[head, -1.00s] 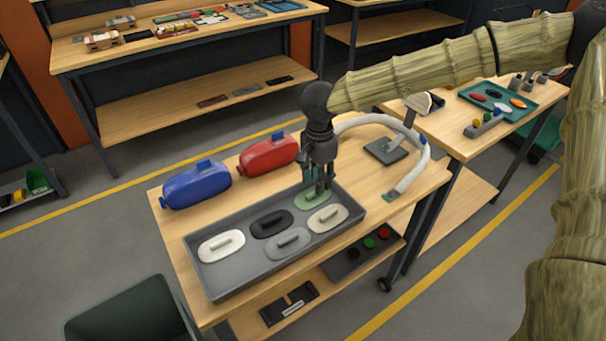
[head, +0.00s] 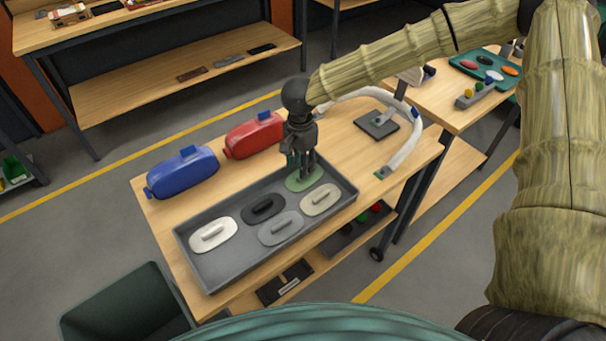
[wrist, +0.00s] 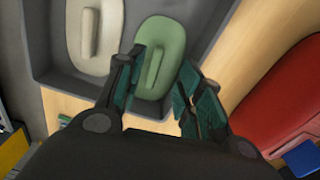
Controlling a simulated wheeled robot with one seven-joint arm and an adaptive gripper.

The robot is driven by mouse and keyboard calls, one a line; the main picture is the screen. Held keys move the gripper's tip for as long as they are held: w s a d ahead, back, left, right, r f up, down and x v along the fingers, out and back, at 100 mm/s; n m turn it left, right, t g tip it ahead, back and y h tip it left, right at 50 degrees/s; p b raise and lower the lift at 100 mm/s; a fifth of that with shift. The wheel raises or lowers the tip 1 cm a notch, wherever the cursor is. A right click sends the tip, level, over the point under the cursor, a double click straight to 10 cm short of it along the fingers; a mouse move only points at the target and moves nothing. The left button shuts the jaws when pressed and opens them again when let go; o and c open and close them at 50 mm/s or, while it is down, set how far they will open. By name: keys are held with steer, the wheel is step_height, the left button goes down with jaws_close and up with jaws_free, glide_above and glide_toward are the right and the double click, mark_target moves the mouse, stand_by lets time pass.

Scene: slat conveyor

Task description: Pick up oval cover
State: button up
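Several oval covers, each with a raised bar handle, lie in a grey tray (head: 212,277). They are a green cover (head: 304,179), a black cover (head: 263,208), a beige cover (head: 320,200), a grey cover (head: 281,229) and a white cover (head: 213,235). My gripper (head: 307,174) points down at the green cover in the tray's far right corner. In the wrist view, its fingers (wrist: 165,85) are apart, with the green cover (wrist: 160,52) just beyond and partly between them. I cannot tell whether a finger touches it. The beige cover (wrist: 95,35) lies beside it.
A blue tank-like body (head: 182,172) and a red one (head: 255,135) stand behind the tray. A white curved tube (head: 405,155) and a dark plate (head: 377,125) are to the right. A dark green bin (head: 125,310) stands at front left.

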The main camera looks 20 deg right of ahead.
steer(key=shift+d+f, duration=0.1)
steer(key=shift+f, duration=0.2)
steer(key=shift+s+d+f+p, duration=0.1)
steer(key=shift+s+f+p, duration=0.35)
steer(key=shift+f+p, duration=0.15)
steer(key=shift+w+f, duration=0.2)
steer(key=shift+f, duration=0.3)
steer(key=shift+w+f, duration=0.2)
steer(key=shift+f, duration=0.3)
steer(key=shift+s+r, duration=0.15)
steer(key=shift+s, duration=0.05)
steer(key=shift+c, duration=0.9)
jaws_close()
